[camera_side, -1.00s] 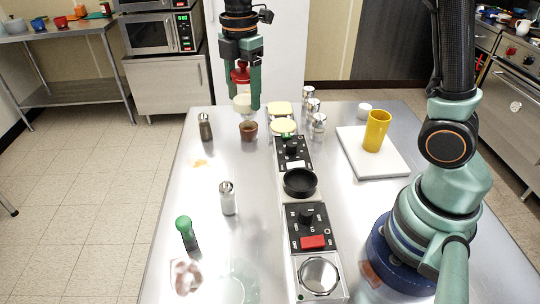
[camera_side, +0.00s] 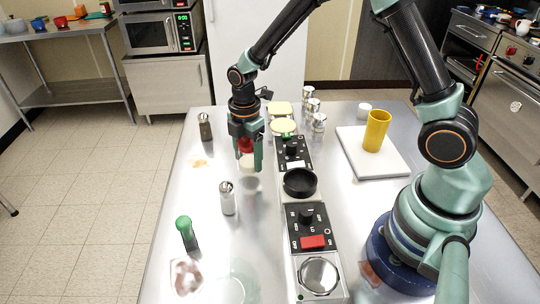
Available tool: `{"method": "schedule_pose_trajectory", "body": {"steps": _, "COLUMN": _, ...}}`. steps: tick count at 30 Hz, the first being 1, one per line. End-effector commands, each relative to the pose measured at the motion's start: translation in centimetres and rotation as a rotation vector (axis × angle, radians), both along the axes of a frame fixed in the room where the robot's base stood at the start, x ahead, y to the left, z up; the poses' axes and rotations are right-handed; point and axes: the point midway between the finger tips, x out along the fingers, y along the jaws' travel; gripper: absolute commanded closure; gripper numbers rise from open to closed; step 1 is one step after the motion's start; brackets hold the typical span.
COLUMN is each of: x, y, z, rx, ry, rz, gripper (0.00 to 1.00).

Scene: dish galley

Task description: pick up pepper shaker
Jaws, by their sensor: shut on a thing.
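My gripper (camera_side: 247,160) points down over the left-middle of the steel table. It is shut on a red-topped, cream-bottomed item (camera_side: 246,146), partly hidden by the fingers. I cannot tell whether its base touches the table. No shaker has a readable pepper label. A dark brown shaker with a grey top (camera_side: 205,127) stands upright to the left of my gripper. A pale shaker with a metal top (camera_side: 228,200) stands nearer the camera. A green-capped dark bottle (camera_side: 187,235) stands at the front left.
A row of black control panels (camera_side: 306,222) with a black dish (camera_side: 299,183) runs down the table, right of my gripper. Several metal-topped jars (camera_side: 318,127) stand behind. A yellow cup (camera_side: 376,131) stands on a white board (camera_side: 388,166). A glass dish (camera_side: 238,288) lies in front.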

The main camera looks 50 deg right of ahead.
Motion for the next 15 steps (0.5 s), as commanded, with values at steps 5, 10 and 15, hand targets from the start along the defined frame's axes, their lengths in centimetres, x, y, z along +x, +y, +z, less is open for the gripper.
{"method": "schedule_pose_trajectory", "body": {"steps": 5, "x": 0.0, "y": 0.0, "z": -2.1, "rx": 0.0, "ry": 0.0, "rz": 0.0, "gripper": 1.0}}
{"method": "schedule_pose_trajectory", "body": {"steps": 10, "x": 0.1, "y": 0.0, "z": -2.2, "rx": 0.0, "ry": -0.002, "rz": 0.0, "gripper": 1.0}}
{"method": "schedule_pose_trajectory", "body": {"steps": 15, "x": 0.0, "y": 0.0, "z": -2.3, "rx": 0.0, "ry": -0.001, "rz": 0.0, "gripper": 1.0}}
